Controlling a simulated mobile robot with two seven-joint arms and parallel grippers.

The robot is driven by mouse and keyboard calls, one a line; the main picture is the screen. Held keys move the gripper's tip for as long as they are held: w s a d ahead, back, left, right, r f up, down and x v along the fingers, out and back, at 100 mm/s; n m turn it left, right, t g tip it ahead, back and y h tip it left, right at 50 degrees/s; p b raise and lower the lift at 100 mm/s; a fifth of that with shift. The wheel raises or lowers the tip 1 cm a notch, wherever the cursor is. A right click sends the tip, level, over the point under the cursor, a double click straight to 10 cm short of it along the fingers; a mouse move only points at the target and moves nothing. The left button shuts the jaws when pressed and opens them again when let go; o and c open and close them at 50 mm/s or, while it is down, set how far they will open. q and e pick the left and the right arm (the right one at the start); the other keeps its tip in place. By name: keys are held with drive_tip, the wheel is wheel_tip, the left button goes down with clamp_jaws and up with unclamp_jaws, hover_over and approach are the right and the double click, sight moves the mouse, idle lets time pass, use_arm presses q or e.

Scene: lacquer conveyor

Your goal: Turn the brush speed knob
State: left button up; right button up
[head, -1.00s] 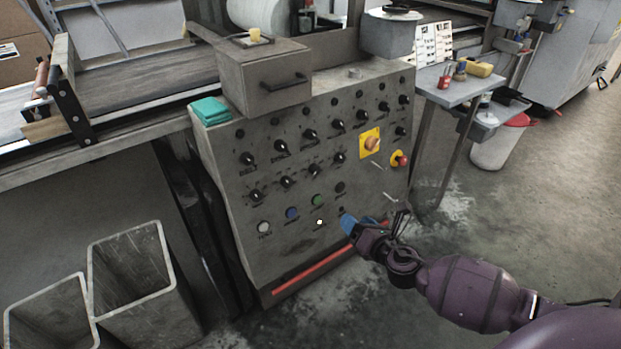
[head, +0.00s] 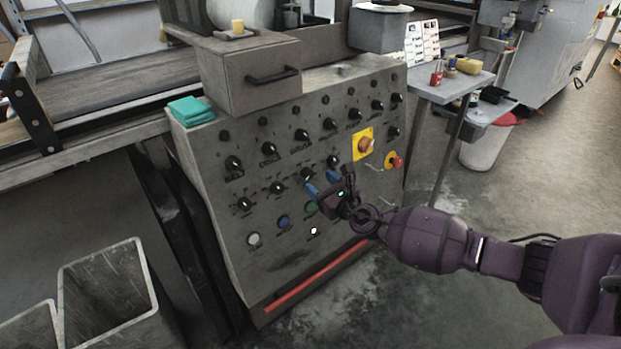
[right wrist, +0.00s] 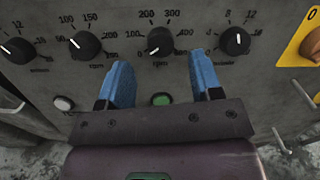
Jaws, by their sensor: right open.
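The grey control panel (head: 225,225) carries rows of black knobs; the head view is too small to read which label says brush speed. My right gripper (head: 322,182), with blue fingertips, is open and empty before the lower knob row. In the right wrist view, the gripper (right wrist: 162,82) has one finger on each side of a black knob (right wrist: 160,42) with a scale of 200, 300, 400 and an rpm label. The knob lies ahead of the fingertips, seemingly apart from them. Its white pointer aims to the lower left. My left gripper is not in view.
Neighbouring knobs (right wrist: 86,45) and (right wrist: 235,40) sit close on either side. A green button (right wrist: 161,99) lies below. A yellow-plated switch (head: 364,144) and a red stop button (head: 395,162) are to the right. Grey bins (head: 108,295) stand at lower left.

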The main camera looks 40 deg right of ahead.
sight(309, 174)
drive_tip(key=shift+w+b, duration=0.35)
drive_tip(key=shift+w, duration=1.8)
drive_tip(key=c, duration=0.9)
